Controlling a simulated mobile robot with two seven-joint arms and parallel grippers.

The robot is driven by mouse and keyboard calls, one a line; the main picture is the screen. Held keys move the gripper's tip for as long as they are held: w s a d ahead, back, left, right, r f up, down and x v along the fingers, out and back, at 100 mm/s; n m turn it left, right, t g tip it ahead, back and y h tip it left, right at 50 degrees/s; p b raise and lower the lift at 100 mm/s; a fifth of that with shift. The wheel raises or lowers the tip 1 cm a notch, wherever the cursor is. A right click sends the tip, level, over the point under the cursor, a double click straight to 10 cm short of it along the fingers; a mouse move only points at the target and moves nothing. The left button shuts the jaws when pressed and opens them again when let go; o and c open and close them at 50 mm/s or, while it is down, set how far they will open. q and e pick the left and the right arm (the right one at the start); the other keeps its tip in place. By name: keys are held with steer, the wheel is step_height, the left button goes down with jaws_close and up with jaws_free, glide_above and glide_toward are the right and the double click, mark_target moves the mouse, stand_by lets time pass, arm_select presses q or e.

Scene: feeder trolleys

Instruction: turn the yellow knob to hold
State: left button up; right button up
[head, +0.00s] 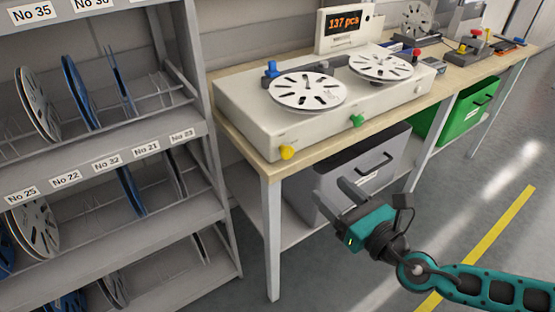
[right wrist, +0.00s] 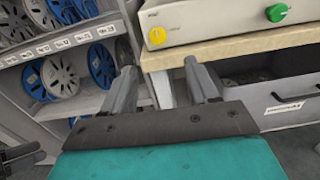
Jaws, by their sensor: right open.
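The yellow knob (head: 287,152) is on the front face of the white counting machine (head: 240,122), near its left end. It also shows in the right wrist view (right wrist: 157,36), with small lettering beside it that I cannot read. My right gripper (head: 351,188) is open and empty, in front of the table and lower than the knob, to its right in the head view. In the right wrist view its two fingers (right wrist: 157,78) point toward the table edge below the knob, apart from it.
A green knob (head: 357,121) is on the same face, to the right. The table edge (head: 330,138) juts out below the machine. A grey bin (head: 330,180) stands under the table. A shelf rack with reels (head: 215,150) stands close on the left. The floor at right is free.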

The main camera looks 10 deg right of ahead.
mark_target(289, 153)
steer(key=p+x, duration=0.1)
steer(key=x, duration=1.2)
steer(key=shift+a+p, duration=0.15)
steer(key=shift+p, duration=0.15)
arm_select(q)
steer(key=shift+a+r, duration=0.2)
steer(key=shift+r, duration=0.6)
arm_select(e)
steer(key=shift+c, duration=0.3)
steer(key=c, duration=0.9)
